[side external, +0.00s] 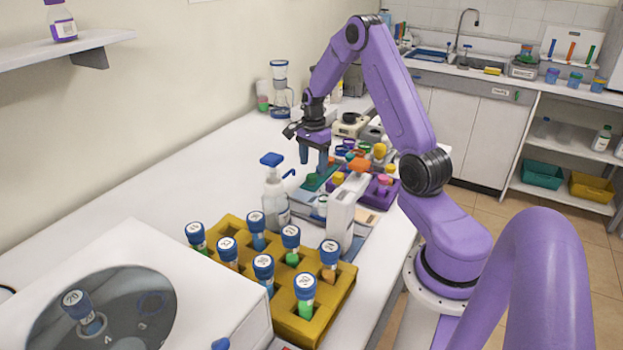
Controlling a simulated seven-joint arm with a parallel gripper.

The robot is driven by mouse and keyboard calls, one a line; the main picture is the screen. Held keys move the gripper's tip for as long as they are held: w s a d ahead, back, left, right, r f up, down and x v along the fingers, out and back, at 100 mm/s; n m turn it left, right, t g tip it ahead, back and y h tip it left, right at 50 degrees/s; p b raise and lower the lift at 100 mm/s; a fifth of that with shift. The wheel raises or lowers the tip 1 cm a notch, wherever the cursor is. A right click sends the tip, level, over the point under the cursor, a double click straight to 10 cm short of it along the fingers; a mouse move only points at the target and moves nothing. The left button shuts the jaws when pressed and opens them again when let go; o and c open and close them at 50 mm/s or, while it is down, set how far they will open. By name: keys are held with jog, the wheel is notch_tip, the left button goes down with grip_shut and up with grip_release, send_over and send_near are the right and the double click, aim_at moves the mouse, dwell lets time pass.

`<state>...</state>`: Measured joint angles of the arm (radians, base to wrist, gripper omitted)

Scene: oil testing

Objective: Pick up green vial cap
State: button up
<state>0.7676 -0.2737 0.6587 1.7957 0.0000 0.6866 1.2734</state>
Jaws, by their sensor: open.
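My gripper (314,164) points down over the middle of the bench, its blue fingers apart and nothing visible between them. Below and beside it is a green flat piece (316,182), partly hidden by the fingers. A purple rack (388,197) to its right holds small coloured caps, among them a yellow cap (379,151) and a pink cap (383,181). Small ring-shaped pieces, some green, lie behind the rack. They are too small to tell which is the green vial cap.
A blue-topped spray bottle (275,200) and a white orange-capped bottle (344,214) stand close in front of my gripper. A yellow rack (333,310) holds several blue-capped vials. A white centrifuge (215,285) is at front left.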

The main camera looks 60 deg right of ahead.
aim_at(311, 176)
jog(key=f, duration=0.4)
jog(key=shift+w+a, duration=0.15)
jog(key=shift+w, duration=0.1)
jog(key=c, duration=1.1)
